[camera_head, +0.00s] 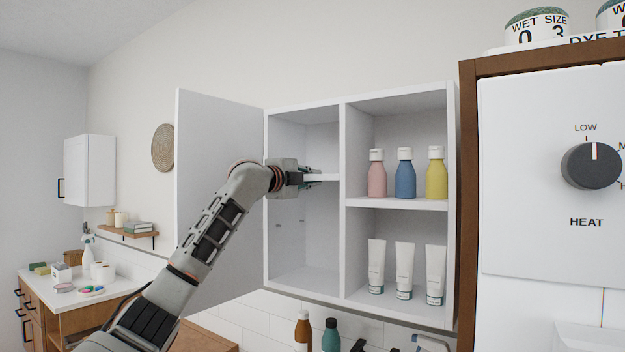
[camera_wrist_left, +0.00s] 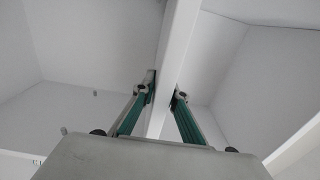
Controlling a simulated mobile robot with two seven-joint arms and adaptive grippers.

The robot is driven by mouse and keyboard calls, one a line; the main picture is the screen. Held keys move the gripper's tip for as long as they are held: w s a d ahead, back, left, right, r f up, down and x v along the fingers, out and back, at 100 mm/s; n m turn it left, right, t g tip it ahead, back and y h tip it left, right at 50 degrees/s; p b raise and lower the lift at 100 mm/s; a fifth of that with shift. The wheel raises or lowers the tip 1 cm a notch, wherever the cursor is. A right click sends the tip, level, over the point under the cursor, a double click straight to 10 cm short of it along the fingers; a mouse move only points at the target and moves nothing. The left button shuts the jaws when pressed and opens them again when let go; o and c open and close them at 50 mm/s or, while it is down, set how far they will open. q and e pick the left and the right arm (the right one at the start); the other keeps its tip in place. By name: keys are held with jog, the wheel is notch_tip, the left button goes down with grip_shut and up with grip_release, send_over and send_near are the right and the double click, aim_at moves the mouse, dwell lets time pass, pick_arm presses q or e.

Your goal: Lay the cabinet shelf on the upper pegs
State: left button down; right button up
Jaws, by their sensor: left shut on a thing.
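The white cabinet shelf (camera_head: 326,177) is level inside the left compartment of the open wall cabinet (camera_head: 343,200), in its upper half. My left gripper (camera_head: 312,177) reaches in from the front and is shut on the shelf's front edge. In the left wrist view the shelf (camera_wrist_left: 178,50) runs between the two green fingers of the gripper (camera_wrist_left: 164,90). Small pegs (camera_head: 278,225) show below the shelf, and pegs also show in the left wrist view (camera_wrist_left: 95,93). The upper pegs cannot be made out, so contact with them cannot be told. My right gripper is not in view.
The cabinet door (camera_head: 215,170) stands open at left, beside my left arm. The right compartment holds several bottles (camera_head: 404,172) above and white tubes (camera_head: 404,268) below. A wood-framed heater unit (camera_head: 545,180) stands close at right. The left compartment's lower space is empty.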

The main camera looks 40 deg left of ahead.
pick_arm(q)
jog(key=shift+f, duration=0.1)
dwell(0.7)
jog(key=shift+f, duration=0.4)
jog(key=c, duration=2)
grip_release()
jog(key=shift+o, duration=0.2)
jog(key=shift+f, duration=0.1)
jog(key=shift+f, duration=0.1)
jog(key=s+d, duration=0.1)
jog(key=s, duration=1.1)
jog(key=shift+d, duration=0.15)
